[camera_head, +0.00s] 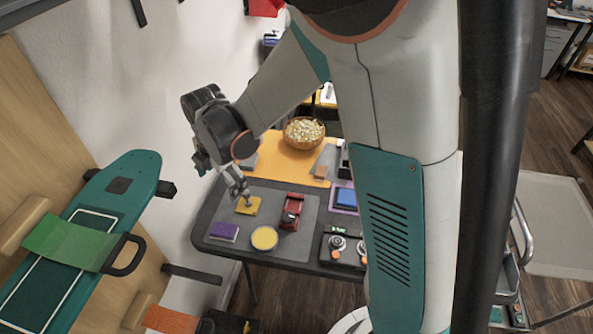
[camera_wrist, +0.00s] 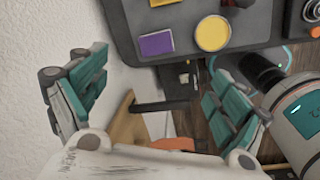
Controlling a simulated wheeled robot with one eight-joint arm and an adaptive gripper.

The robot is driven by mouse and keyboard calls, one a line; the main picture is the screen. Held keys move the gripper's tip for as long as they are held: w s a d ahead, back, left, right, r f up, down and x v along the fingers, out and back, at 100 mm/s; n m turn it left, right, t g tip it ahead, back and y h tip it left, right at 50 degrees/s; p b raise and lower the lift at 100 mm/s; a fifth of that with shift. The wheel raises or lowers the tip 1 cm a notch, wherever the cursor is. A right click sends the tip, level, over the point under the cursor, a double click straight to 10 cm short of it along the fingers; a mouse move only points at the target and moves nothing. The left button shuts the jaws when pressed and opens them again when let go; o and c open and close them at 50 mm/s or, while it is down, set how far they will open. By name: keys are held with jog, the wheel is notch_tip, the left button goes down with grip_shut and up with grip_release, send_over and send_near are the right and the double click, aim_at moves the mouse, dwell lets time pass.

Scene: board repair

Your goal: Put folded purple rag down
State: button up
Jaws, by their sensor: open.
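The folded purple rag (camera_head: 224,231) lies flat on the grey mat near the table's front left corner. It also shows in the wrist view (camera_wrist: 157,44), beyond my fingers and apart from them. My gripper (camera_head: 240,190) is open, with its two fingers spread wide and nothing between them in the wrist view (camera_wrist: 155,75). In the head view it hangs over the mat's left part, close to a yellow folded cloth (camera_head: 248,206). The head view does not show clearly how high above the table it is.
A yellow round tin (camera_head: 264,238) stands right of the purple rag. A red tool (camera_head: 291,212), a blue block on a purple piece (camera_head: 345,197) and a dial box (camera_head: 342,247) are farther right. A bowl (camera_head: 304,131) stands behind.

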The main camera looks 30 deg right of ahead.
jog(key=s+d+r+m+t, duration=0.1)
jog(key=s+d+r+m, duration=0.3)
jog(key=r+m, duration=0.2)
jog(key=s+d+r+m+t, duration=0.2)
jog(key=s+d+r+m, duration=0.25)
jog(key=r, duration=0.25)
jog(key=s+d+r+m+t, duration=0.2)
jog(key=s+d+m, duration=0.2)
jog(key=s+m, duration=0.6)
jog(key=m, duration=0.2)
jog(key=shift+s+d+r+m+t, duration=0.2)
jog(key=shift+s+r+m+t, duration=0.1)
jog(key=shift+r+m+t, duration=0.1)
notch_tip(320, 180, down, 2)
jog(key=shift+f+b, duration=0.25)
jog(key=shift+b, duration=1)
